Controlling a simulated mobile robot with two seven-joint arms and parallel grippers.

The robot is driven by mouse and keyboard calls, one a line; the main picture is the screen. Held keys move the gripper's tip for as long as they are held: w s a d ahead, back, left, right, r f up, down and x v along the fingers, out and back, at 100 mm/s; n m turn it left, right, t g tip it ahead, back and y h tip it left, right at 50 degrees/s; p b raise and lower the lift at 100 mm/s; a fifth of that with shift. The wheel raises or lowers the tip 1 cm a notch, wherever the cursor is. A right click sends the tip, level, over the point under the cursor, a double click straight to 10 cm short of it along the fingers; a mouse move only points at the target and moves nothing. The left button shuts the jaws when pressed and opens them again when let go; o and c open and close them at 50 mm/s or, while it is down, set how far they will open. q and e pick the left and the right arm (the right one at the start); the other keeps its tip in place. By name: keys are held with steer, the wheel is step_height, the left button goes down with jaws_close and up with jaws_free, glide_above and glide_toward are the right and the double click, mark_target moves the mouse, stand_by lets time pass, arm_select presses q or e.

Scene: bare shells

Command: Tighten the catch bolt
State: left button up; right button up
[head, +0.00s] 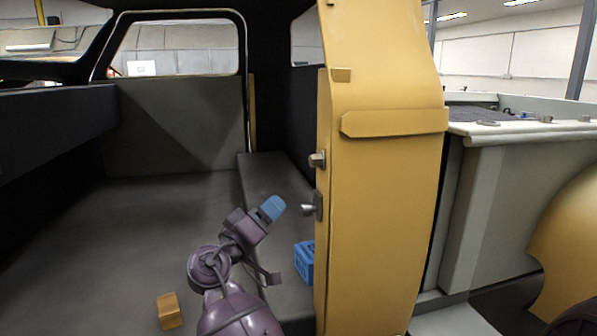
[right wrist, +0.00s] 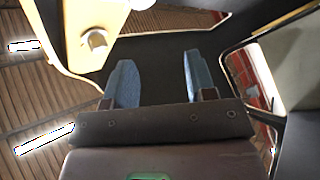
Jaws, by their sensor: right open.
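A yellow door (head: 375,200) stands edge-on in the head view. Two silver fittings stick out from its left edge: an upper one (head: 317,160) and a lower one (head: 311,207). I cannot tell which is the catch bolt. My right gripper (head: 272,208), with blue fingertips, is left of the lower fitting and apart from it. In the right wrist view my right gripper (right wrist: 160,80) is open, with nothing between its fingers. One round bolt head (right wrist: 95,42) on a yellow panel shows there, up and left of the left finger. My left gripper is not in view.
A blue crate (head: 304,262) sits beside the door's lower left edge. A small orange block (head: 169,311) lies on the grey cab floor (head: 140,220). A grey raised ledge (head: 270,175) runs behind my gripper. The cab interior to the left is mostly clear.

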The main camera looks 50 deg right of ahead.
mark_target(310, 160)
steer(key=a+r+m+g+b, duration=0.3)
steer(key=r+m+g, duration=0.45)
steer(key=g, duration=0.25)
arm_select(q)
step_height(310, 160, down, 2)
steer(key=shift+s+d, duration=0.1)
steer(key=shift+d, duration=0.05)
arm_select(e)
steer(key=shift+m+y, duration=0.3)
steer(key=shift+m, duration=0.15)
steer(key=x, duration=0.7)
steer(key=s+x, duration=0.1)
steer(key=x, duration=0.2)
steer(key=shift+s+d+f, duration=0.1)
steer(key=shift+d+f, duration=0.1)
steer(key=c, duration=0.9)
